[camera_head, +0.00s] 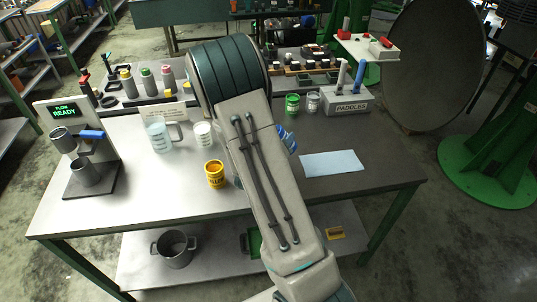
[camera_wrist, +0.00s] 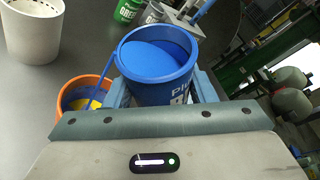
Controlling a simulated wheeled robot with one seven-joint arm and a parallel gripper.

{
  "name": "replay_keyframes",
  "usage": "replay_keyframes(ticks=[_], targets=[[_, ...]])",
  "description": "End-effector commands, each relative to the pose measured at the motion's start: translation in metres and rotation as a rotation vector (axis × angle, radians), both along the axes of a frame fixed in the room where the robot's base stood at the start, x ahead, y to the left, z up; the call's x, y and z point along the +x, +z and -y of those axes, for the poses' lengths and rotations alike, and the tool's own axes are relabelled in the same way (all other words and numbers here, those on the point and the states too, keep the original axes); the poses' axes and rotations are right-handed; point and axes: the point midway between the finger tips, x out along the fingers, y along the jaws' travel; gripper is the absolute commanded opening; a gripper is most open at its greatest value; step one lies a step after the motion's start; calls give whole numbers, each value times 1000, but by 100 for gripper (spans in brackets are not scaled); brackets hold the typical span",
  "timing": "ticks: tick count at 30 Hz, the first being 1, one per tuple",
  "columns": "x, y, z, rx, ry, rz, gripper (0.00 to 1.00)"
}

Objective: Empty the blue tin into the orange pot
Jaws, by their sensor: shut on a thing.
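The blue tin (camera_wrist: 163,83) is in the middle of the wrist view, with a smooth blue fill high inside it. My gripper (camera_wrist: 158,96) is shut on it, a light-blue finger on either side. The orange pot (camera_wrist: 65,94) is low at left, beside and beyond the tin, partly hidden by my gripper's body. Blue and yellow show inside it. A thin blue streak runs from the tin's left rim down to the pot; I cannot tell for certain that it is flowing paint. In the head view my arm hides the pot and most of the tin.
A yellow tin (camera_head: 215,175), a white cup (camera_head: 203,136) and a clear measuring jug (camera_head: 159,136) stand on the grey table. A green tin (camera_head: 292,104) and the paddle holder (camera_head: 343,102) are behind. A pale-blue sheet (camera_head: 332,164) lies right. A dispenser stand (camera_head: 92,180) is left.

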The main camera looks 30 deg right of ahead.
Motion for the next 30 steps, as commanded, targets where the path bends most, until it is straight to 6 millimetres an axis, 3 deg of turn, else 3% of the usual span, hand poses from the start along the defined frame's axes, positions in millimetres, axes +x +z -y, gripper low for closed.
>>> replay_keyframes(ticks=[30], targets=[[0,-3,0,-57,1,-33,20]])
